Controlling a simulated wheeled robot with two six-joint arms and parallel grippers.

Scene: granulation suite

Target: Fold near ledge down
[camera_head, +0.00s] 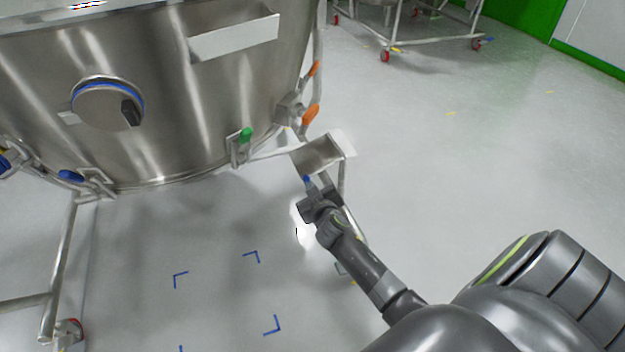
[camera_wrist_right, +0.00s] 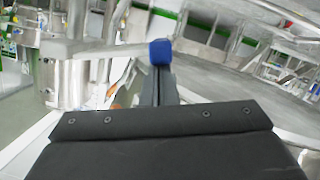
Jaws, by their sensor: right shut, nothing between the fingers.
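A small metal ledge (camera_head: 318,156) sticks out from the frame at the lower right of the steel vessel, looking roughly level. A blue tip (camera_head: 307,180) shows at its near edge; a blue cap also appears in the right wrist view (camera_wrist_right: 160,52), at the end of a pale bar (camera_wrist_right: 85,48). My right gripper (camera_head: 312,190) is just below the ledge's near edge, shut and empty. Its fingers (camera_wrist_right: 155,88) are right beneath the blue cap in the wrist view; I cannot tell whether they touch it. My left gripper is not in view.
The large steel vessel (camera_head: 170,125) fills the upper left, with green (camera_head: 246,135) and orange (camera_head: 311,114) handles near the ledge. A frame leg (camera_head: 65,260) stands at left. Blue floor marks (camera_head: 252,256) lie below. A wheeled cart (camera_head: 410,45) stands behind; floor at right is clear.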

